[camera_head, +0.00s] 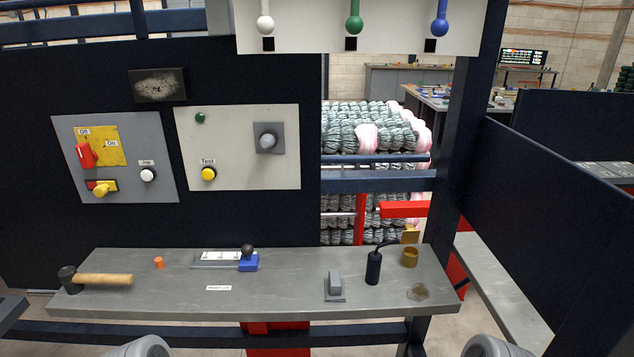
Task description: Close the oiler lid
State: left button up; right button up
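A small brass oiler cup (409,258) stands at the right end of the grey workbench. Its brass lid (411,237) is raised and stands open at the cup's upper rim. A black oil can (374,267) with a thin bent spout stands just left of the cup, the spout reaching toward it. Rounded grey parts of my arms show at the bottom edge, left and right, well in front of the bench. Neither gripper's fingers can be seen.
The grey workbench (280,295) also holds a hammer (104,279), a blue-ended gauge (248,262), an orange plug (159,262) and a grey switch block (335,287). A dark round stain (418,292) lies before the cup. A dark post (462,150) rises behind right.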

aim_at(409, 235)
jog(key=k, duration=0.65)
jog(key=u, duration=0.55)
jog(key=i, duration=1.05)
jog(key=z, duration=0.65)
